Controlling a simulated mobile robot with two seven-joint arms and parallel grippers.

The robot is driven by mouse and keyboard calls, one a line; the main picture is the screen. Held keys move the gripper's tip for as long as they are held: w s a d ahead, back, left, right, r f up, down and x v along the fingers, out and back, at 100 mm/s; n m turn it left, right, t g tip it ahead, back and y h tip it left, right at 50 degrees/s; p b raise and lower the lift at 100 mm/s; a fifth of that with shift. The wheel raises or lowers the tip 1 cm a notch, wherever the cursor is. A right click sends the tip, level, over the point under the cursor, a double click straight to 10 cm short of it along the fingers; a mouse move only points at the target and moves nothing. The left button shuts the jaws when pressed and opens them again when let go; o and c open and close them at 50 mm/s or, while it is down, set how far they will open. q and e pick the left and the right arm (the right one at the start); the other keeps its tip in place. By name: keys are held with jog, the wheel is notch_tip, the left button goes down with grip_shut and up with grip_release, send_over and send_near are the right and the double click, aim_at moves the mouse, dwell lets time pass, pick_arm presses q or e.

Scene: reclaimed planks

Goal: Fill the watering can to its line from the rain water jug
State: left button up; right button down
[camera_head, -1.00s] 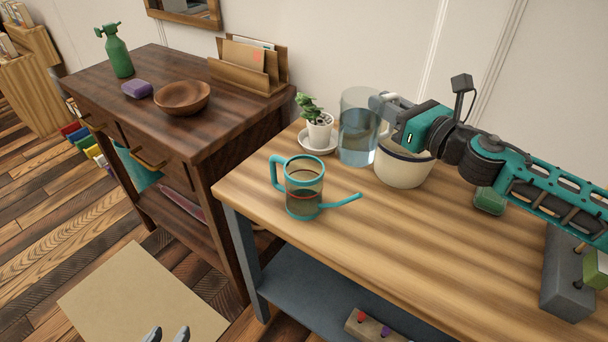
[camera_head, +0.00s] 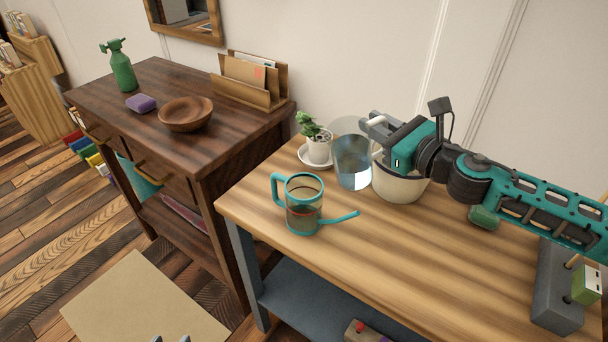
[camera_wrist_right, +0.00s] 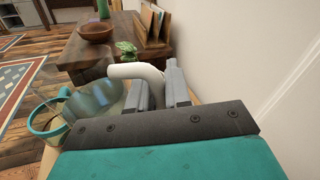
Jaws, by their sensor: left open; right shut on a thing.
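The watering can (camera_head: 303,218) is clear with a teal handle and spout and stands upright at the table's front left. A red line circles it; the level inside against this line is hard to read. The rain water jug (camera_head: 352,168), clear with bluish water, is behind it and to the right, tilted. My right gripper (camera_head: 375,128) is shut on the jug's pale handle, seen in the right wrist view (camera_wrist_right: 138,71). No stream shows between jug and can. My left gripper (camera_head: 170,339) is barely in view at the bottom edge, open and apart from everything.
A potted plant (camera_head: 318,145) on a saucer stands left of the jug. A cream pot (camera_head: 400,184) is close on the jug's right. A green object (camera_head: 484,217) lies under my right arm. The table's front middle (camera_head: 420,270) is clear.

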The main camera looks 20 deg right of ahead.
aim_at(355, 117)
jog(key=a+n+p, duration=0.1)
jog(key=p, duration=0.1)
jog(key=a+r+n+p, duration=0.1)
jog(key=shift+s+a+n+p, duration=0.1)
jog(key=shift+a+n+p, duration=0.2)
jog(key=shift+p, duration=0.1)
jog(key=shift+s+a+r+n+h+p, duration=0.1)
jog(key=shift+a+r+n+h+p, duration=0.35)
jog(key=shift+p, duration=0.65)
jog(key=shift+s+a+r+n+g+p, duration=0.1)
jog(key=shift+a+r+n+g+p, duration=0.3)
jog(key=shift+p, duration=0.55)
jog(key=shift+a, duration=0.15)
pick_arm(q)
jog(key=shift+y, duration=0.5)
jog(key=a+r, duration=0.1)
jog(key=s+a+r, duration=0.1)
jog(key=a+r, duration=0.1)
jog(key=r, duration=0.1)
jog(key=shift+s+a+r, duration=0.1)
jog(key=shift+s, duration=0.15)
pick_arm(e)
jog(key=shift+n, duration=0.25)
pick_arm(q)
jog(key=shift+r+p, duration=0.4)
pick_arm(e)
jog(key=shift+a+r, duration=0.15)
jog(key=shift+r, duration=0.05)
